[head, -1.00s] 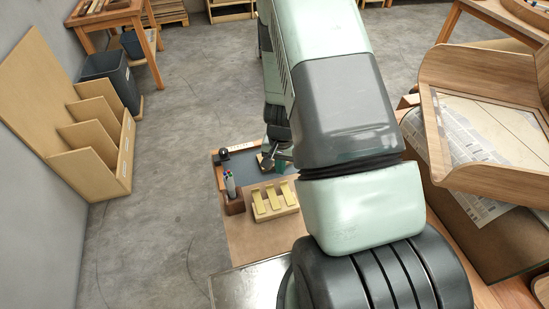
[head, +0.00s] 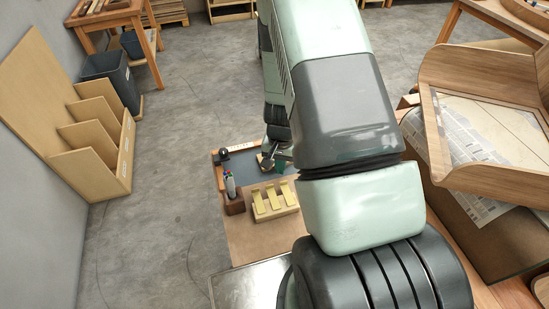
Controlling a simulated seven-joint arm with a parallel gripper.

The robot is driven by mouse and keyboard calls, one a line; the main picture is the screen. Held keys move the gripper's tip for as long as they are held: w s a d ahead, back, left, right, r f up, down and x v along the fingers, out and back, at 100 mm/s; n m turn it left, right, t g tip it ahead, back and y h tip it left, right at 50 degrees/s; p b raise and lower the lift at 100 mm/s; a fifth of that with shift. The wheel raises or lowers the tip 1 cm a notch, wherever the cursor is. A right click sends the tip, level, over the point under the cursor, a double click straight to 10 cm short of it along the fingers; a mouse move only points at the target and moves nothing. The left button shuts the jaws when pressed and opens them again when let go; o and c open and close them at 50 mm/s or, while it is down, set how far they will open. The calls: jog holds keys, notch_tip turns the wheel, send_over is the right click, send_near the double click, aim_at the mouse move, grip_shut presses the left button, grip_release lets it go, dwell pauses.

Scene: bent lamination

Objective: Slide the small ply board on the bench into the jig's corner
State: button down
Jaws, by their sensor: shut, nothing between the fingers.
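My gripper (head: 268,163) is small and far off at the end of my arm. It is shut and empty, low over the dark grey panel (head: 237,168) on the bench. A small tan piece, likely the ply board (head: 259,158), shows just left of the fingers and is partly hidden by them. I cannot tell whether they touch. Pale strips edge the panel along its back and left sides, with a black clamp-like part (head: 223,154) at the back left corner. My arm hides the right of the bench, and I cannot make out the jig's corner clearly.
A dark wooden holder (head: 234,204) with pens stands at the bench's left edge. A pale block with several yellow pieces (head: 273,202) sits beside it. A curved wooden form (head: 475,180) fills the right. A bin (head: 108,77) stands on the floor.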

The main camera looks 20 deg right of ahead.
jog(key=shift+f, duration=0.3)
dwell(0.4)
jog(key=shift+f, duration=0.55)
jog(key=shift+r, duration=0.1)
jog(key=shift+r, duration=0.15)
dwell(0.4)
jog(key=shift+w, duration=2.3)
jog(key=shift+s, duration=0.6)
jog(key=shift+r, duration=3.5)
